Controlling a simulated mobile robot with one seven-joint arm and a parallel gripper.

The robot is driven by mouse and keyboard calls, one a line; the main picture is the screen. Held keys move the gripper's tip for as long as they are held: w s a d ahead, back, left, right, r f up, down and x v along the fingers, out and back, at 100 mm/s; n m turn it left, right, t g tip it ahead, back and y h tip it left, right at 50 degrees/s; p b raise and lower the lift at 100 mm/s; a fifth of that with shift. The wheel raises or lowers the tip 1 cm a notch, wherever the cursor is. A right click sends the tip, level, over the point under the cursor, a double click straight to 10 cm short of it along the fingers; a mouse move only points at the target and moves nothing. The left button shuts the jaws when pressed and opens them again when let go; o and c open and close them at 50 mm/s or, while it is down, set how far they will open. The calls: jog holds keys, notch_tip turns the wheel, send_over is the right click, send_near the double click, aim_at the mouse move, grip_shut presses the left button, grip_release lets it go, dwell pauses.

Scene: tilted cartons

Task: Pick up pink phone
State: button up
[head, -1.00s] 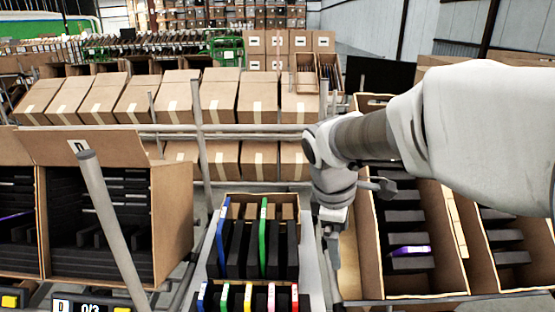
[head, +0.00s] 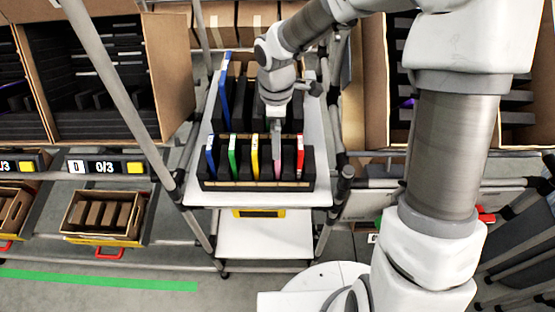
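The pink phone (head: 277,154) stands upright in a slot of the front black rack (head: 222,184), between the yellow phone (head: 255,152) and the red phone (head: 300,158). My gripper (head: 274,128) points down directly above the pink phone, at or very near its top edge. The fingers are small and seen nearly edge-on, so whether they are apart or closed on the phone is unclear. My gripper and wrist hide part of the back rack.
A green phone (head: 233,157) and a blue phone (head: 210,156) stand in the same rack. Another blue phone (head: 224,108) stands in the rack behind. The racks sit on a white cart shelf (head: 325,190) with grey posts. Cardboard cartons (head: 172,68) flank it.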

aim_at(278, 163)
notch_tip(278, 163, down, 8)
jog(key=shift+d+r, duration=0.15)
dwell(0.3)
jog(key=shift+w, duration=0.1)
jog(key=c, duration=0.9)
